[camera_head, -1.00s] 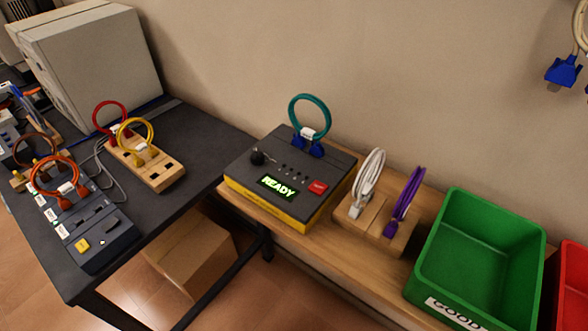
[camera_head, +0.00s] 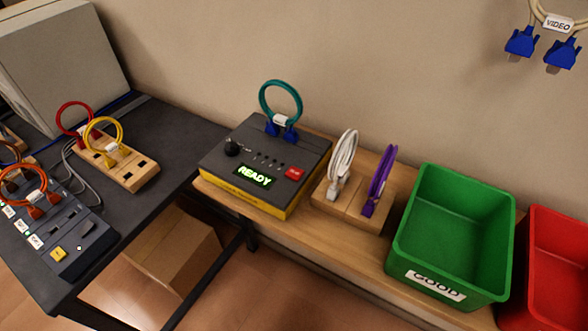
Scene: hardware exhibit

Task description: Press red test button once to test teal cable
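The cable tester (camera_head: 265,160) is a dark grey box with a yellow lower edge on the wooden bench. Its display (camera_head: 255,176) glows READY in green. The red test button (camera_head: 294,173) is on its top face, right of the display. A black knob (camera_head: 232,147) is at its left. The teal cable (camera_head: 281,83) stands as a loop at the back of the tester, with both blue plugs at its rear edge. Neither of my grippers is in view.
A wooden stand (camera_head: 347,205) holds the white cable (camera_head: 341,160) and the purple cable (camera_head: 379,178). A green GOOD bin (camera_head: 450,235) and a red bin (camera_head: 560,270) are at right. A dark table (camera_head: 165,140) with the red and yellow cables is at left.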

